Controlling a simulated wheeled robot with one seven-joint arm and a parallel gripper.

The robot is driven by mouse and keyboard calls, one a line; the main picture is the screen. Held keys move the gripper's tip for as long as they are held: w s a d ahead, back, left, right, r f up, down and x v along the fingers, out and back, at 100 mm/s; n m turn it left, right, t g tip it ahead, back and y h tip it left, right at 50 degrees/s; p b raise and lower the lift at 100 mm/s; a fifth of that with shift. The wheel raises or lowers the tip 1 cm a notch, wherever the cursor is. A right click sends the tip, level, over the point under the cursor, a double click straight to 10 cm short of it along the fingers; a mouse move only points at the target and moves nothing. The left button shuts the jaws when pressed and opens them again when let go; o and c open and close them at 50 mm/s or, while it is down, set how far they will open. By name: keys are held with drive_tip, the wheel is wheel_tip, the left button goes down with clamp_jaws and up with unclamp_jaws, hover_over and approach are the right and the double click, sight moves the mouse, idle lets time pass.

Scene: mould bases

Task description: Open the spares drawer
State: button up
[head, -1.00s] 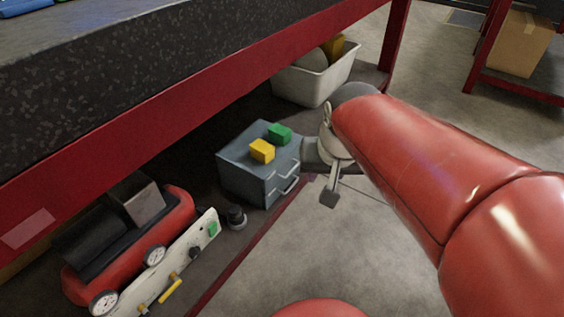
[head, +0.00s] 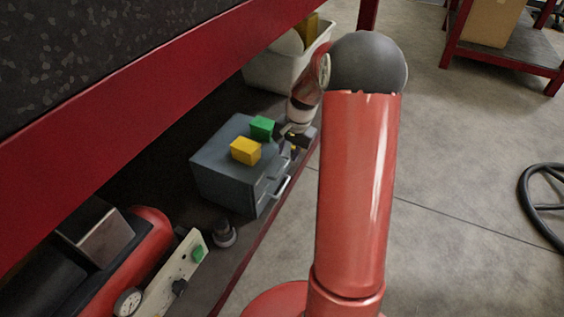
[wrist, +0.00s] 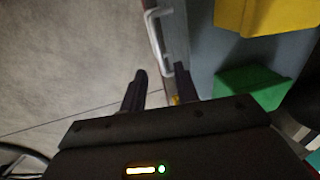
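A small grey-blue drawer cabinet (head: 215,167) stands on the low shelf under the bench, with a pale bar handle (head: 282,188) on its front. No label is readable, so I cannot tell which drawer is the spares drawer. My gripper (head: 296,142) is at the cabinet's far front corner, partly hidden by my arm. In the wrist view my gripper (wrist: 160,75) is open, its two dark fingers apart. A handle (wrist: 156,35) runs along the drawer front just beyond the fingertips, its near end between them in the picture. I cannot tell whether they touch it.
A yellow block (head: 245,151) and a green block (head: 262,128) sit on the cabinet top. A white bin (head: 275,75) stands behind. A red compressor (head: 120,262) is at the near left. The red bench beam (head: 150,95) overhangs.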

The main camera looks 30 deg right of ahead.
sight(285, 167)
drive_tip(key=f, duration=0.3)
drive_tip(key=f+b, duration=0.1)
drive_tip(key=f, duration=0.1)
drive_tip(key=shift+w+a+f, duration=0.35)
drive_tip(key=shift+w, duration=0.05)
clamp_jaws()
